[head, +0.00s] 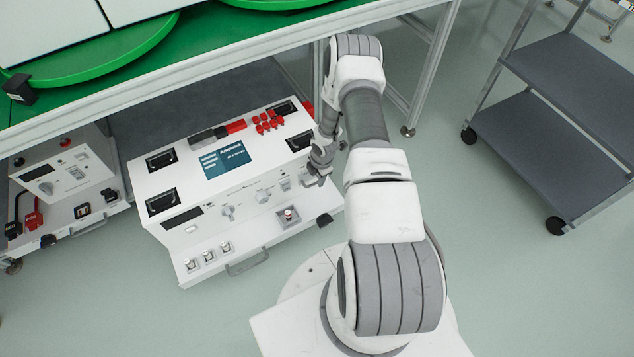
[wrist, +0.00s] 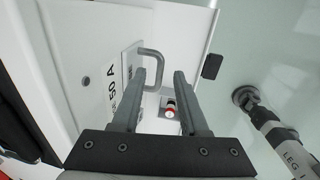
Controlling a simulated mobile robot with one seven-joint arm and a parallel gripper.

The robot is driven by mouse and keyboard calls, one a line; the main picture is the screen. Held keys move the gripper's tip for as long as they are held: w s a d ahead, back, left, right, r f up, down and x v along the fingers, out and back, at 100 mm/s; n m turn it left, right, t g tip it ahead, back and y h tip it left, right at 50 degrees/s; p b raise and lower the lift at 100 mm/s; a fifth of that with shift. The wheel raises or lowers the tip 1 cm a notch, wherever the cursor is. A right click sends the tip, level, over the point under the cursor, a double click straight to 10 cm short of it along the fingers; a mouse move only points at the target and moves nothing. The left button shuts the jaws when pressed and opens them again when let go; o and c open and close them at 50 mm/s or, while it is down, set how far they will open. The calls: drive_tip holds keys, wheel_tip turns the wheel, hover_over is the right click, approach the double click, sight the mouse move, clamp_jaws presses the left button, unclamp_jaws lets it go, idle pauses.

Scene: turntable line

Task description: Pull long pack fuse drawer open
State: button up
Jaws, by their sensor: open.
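The white test unit (head: 182,185) with "Ampère"-like screen text stands below the green-topped table. My gripper (head: 320,160) is at its right side, partly hidden by my arm. In the wrist view, my gripper (wrist: 160,72) is open, its two grey fingers pointing at a grey bow handle (wrist: 160,55) on a small white plate, which looks like the fuse drawer front. A label reading "50 A" (wrist: 112,94) is beside it. The handle appears between the fingertips and a little beyond them; I cannot tell whether they touch. The drawer looks shut.
A red-tipped round part (wrist: 170,110) shows between the fingers. Another white unit (head: 65,175) is at the left, a grey cart (head: 570,85) at the right.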

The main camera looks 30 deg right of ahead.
drive_tip(key=shift+w+f, duration=0.2)
drive_tip(key=shift+f, duration=1)
clamp_jaws()
idle(0.6)
